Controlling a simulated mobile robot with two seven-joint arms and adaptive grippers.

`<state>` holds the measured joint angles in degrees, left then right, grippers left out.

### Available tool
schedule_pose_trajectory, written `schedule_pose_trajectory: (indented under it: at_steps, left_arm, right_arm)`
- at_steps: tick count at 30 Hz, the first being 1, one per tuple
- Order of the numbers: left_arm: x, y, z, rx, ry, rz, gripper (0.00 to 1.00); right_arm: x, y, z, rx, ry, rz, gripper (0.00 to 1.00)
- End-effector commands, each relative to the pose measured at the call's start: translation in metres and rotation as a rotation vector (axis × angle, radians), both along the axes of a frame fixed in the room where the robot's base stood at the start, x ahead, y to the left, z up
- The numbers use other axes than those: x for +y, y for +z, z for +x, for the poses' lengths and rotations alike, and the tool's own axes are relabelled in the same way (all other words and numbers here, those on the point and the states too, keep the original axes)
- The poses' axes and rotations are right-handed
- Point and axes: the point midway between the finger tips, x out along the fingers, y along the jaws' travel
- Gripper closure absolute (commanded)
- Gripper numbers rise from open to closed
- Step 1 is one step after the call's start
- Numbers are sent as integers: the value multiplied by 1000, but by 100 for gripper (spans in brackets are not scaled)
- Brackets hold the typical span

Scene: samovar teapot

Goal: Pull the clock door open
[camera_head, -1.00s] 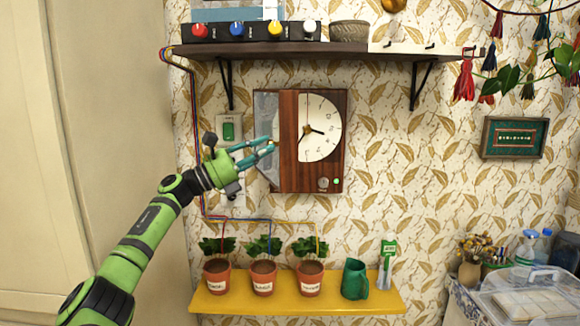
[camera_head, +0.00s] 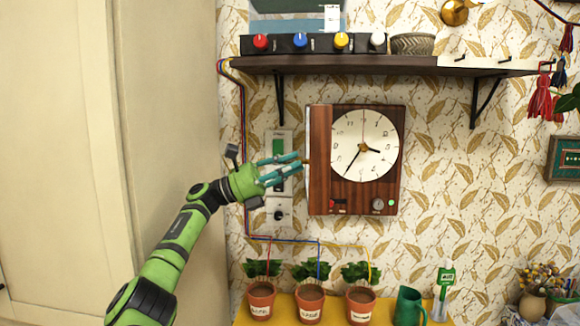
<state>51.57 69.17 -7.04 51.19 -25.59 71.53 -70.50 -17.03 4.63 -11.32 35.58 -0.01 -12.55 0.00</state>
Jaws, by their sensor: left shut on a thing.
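The wooden wall clock (camera_head: 392,192) has a round white dial (camera_head: 375,125), almost wholly uncovered. Its door (camera_head: 320,120) shows as a narrow reddish-brown strip along the left side, swung out from the clock and seen nearly edge-on. My left gripper (camera_head: 299,166) reaches in from the left with teal fingers, shut at the small knob on the door's left side. The fingers largely hide the knob. My right gripper is not in view.
A dark shelf (camera_head: 380,66) with coloured knobs and a bowl (camera_head: 412,44) hangs above. A wall switch (camera_head: 279,143) sits behind my fingers. Potted plants and a green mug (camera_head: 408,306) stand on the yellow shelf (camera_head: 244,312) below. A tall cream panel (camera_head: 170,120) stands left.

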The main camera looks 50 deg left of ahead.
Motion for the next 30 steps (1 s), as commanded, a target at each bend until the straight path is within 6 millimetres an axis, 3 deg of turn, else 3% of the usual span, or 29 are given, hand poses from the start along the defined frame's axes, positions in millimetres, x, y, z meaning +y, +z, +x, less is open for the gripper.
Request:
schedule_pose_trajectory:
  at_steps: [2,3,4,17,30]
  left_arm:
    - [1,4,-1,-8,4,-3,100]
    - [1,4,-1,-8,4,-3,65]
    - [1,4,-1,-8,3,-3,54]
    - [0,5,0,-5,0,-2,54]
    - [0,60,-1,-12,0,-2,54]
  right_arm:
    - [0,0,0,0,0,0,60]
    - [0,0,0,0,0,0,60]
    - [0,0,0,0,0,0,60]
    - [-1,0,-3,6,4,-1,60]
    - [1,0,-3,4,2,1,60]
